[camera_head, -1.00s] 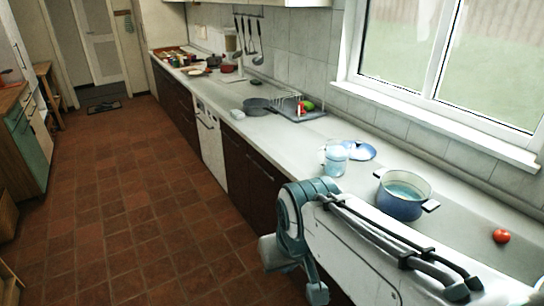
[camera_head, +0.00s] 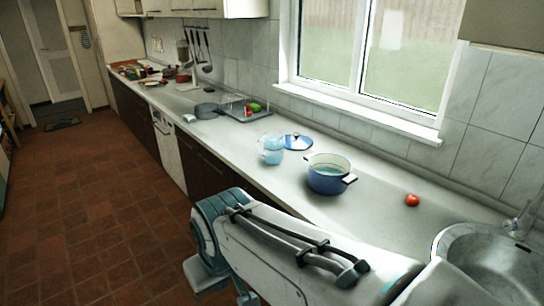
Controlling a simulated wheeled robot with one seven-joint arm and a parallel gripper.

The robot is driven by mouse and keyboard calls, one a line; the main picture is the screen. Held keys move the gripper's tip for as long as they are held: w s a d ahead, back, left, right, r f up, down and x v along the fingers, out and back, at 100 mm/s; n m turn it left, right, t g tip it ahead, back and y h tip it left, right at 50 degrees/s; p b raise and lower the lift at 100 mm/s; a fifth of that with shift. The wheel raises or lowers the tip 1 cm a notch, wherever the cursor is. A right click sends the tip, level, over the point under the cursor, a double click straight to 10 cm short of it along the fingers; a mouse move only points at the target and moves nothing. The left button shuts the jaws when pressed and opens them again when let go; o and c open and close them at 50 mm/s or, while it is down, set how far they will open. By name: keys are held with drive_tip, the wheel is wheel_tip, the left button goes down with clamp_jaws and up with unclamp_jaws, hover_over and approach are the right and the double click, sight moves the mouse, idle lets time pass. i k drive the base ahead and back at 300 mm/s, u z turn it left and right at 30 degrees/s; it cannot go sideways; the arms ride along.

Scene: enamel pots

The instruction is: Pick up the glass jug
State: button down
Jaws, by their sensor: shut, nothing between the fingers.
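The glass jug (camera_head: 271,150) is clear with a pale blue tint and stands upright on the light countertop (camera_head: 232,145). It is just left of a blue enamel pot and in front of a blue-and-white lid. My arm reaches across the lower part of the view, in front of the counter, with its bent joint at the lower left. The arm is apart from the jug in the picture. My gripper's fingers are not in view, below the frame or hidden behind the arm. Nothing blocks the view of the jug.
The blue pot (camera_head: 328,176) has two side handles. The lid (camera_head: 297,142) lies flat behind the jug. A tomato (camera_head: 412,200) and a metal sink (camera_head: 490,262) are to the right. A dish rack (camera_head: 243,108) and a dark pan (camera_head: 207,110) stand farther left.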

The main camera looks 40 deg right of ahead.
sight(274, 142)
drive_tip(key=k, duration=0.25)
drive_tip(key=z, duration=1)
drive_tip(key=i, duration=1)
drive_tip(key=u, duration=0.5)
drive_tip(key=k, duration=1.15)
drive_tip(key=z, duration=0.2)
drive_tip(key=i, duration=0.6)
drive_tip(key=z, duration=0.65)
